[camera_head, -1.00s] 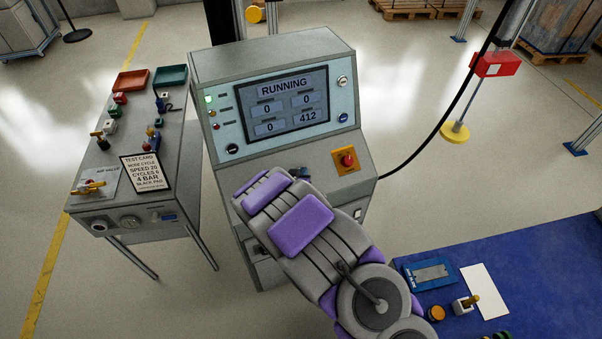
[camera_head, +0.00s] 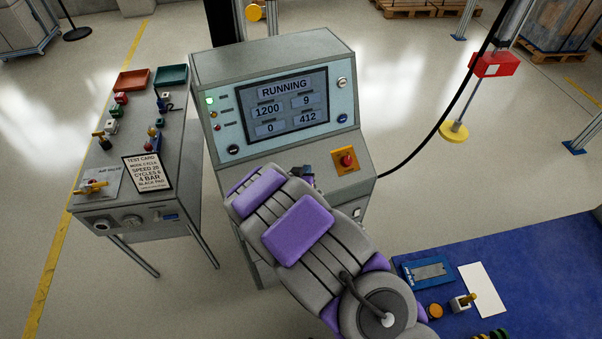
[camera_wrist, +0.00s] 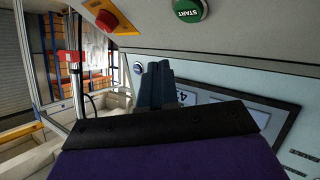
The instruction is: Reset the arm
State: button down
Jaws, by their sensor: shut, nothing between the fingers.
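My arm, grey with purple pads, reaches over the front of the control console (camera_head: 270,60). My gripper (camera_wrist: 158,82) shows in the wrist view as two dark fingers, shut together and empty. In the head view it is mostly hidden behind my arm, with only a small dark part showing at the sloped lower panel. The green START button (camera_wrist: 190,10) is at the top of the wrist view, apart from the fingers; my arm hides it in the head view. The console screen (camera_head: 284,103) reads RUNNING, with 1200, 9, 0 and 412.
The red stop button (camera_head: 346,159) on its yellow plate is right of my arm. A side table (camera_head: 185,150) with trays, valves and a test card (camera_head: 147,172) stands left. A blue surface (camera_head: 540,255) is at lower right. A black cable runs beside the console.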

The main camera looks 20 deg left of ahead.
dwell(0.6)
jog(key=s+d+r+m+g+y, duration=0.1)
jog(key=s+d+r+g, duration=0.25)
jog(key=d+r, duration=0.45)
jog(key=s+d+r+m+g, duration=0.1)
jog(key=s+d+r+g, duration=0.25)
jog(key=d+r, duration=0.4)
jog(key=s+d+r+g, duration=0.2)
jog(key=s+d, duration=0.5)
jog(key=s, duration=0.4)
jog(key=s+d+r+m+g+h, duration=0.1)
jog(key=s+d+r+g, duration=0.2)
jog(key=s+d, duration=0.3)
jog(key=s+d+r+g, duration=0.2)
jog(key=s+d, duration=0.5)
jog(key=s, duration=0.9)
jog(key=shift+s+d+r+g, duration=0.15)
jog(key=shift+s+d+g, duration=0.2)
jog(key=shift+g, duration=0.35)
jog(key=shift+a, duration=0.1)
